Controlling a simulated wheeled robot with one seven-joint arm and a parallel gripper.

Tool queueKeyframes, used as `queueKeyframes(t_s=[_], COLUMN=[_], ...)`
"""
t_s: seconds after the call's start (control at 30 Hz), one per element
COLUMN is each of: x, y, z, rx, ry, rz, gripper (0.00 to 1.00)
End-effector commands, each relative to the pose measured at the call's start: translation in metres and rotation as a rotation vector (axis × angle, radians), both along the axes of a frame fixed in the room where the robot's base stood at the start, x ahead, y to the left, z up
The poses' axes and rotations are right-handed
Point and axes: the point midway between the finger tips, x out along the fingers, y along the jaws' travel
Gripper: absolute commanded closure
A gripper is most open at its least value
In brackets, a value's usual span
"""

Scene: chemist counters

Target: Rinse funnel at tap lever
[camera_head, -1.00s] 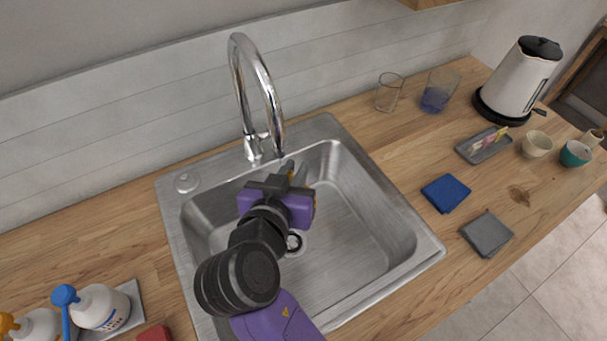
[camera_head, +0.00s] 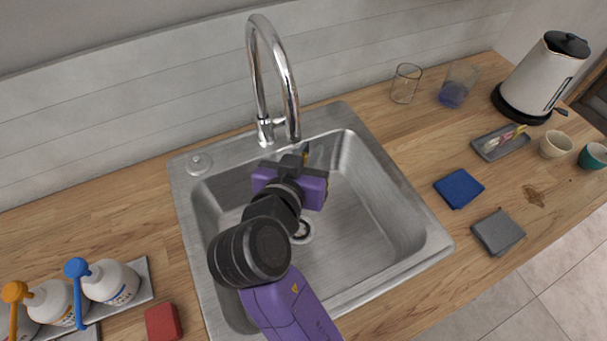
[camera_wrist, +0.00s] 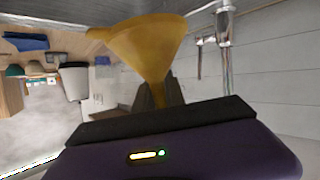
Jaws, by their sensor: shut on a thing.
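The yellow funnel (camera_wrist: 148,46) is in my gripper, its wide cone outward and its narrow stem between the fingers in the wrist view. My gripper (camera_head: 304,155) is shut on the stem, over the back of the steel sink (camera_head: 385,240), just right of and below the spout end in the head view. There the funnel is almost wholly hidden by my gripper. The chrome tap (camera_head: 256,70) arches up behind the sink; it also shows in the wrist view (camera_wrist: 224,45). Its small lever (camera_head: 279,121) sits beside the tap base. I cannot make out running water.
Two glasses (camera_head: 405,84), a blue cloth (camera_head: 459,188), a grey cloth (camera_head: 498,232), a small tray (camera_head: 490,152), cups (camera_head: 556,145) and a kettle (camera_head: 540,75) stand right of the sink. White bottles (camera_head: 110,282) and a red block (camera_head: 162,322) are at left.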

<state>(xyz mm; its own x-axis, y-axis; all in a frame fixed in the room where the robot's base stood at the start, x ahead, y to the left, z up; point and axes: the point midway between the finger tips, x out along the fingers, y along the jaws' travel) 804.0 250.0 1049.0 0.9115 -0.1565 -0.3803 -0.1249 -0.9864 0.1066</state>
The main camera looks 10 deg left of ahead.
Motion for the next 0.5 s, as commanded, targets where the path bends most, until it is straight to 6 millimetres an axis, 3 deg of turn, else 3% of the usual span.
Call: queueKeyframes(t_s=[0.5], x=[-0.0006], y=[0.0007], z=[0.0001], rx=[0.0], ry=[0.0], rz=[0.001], gripper=[1.0])
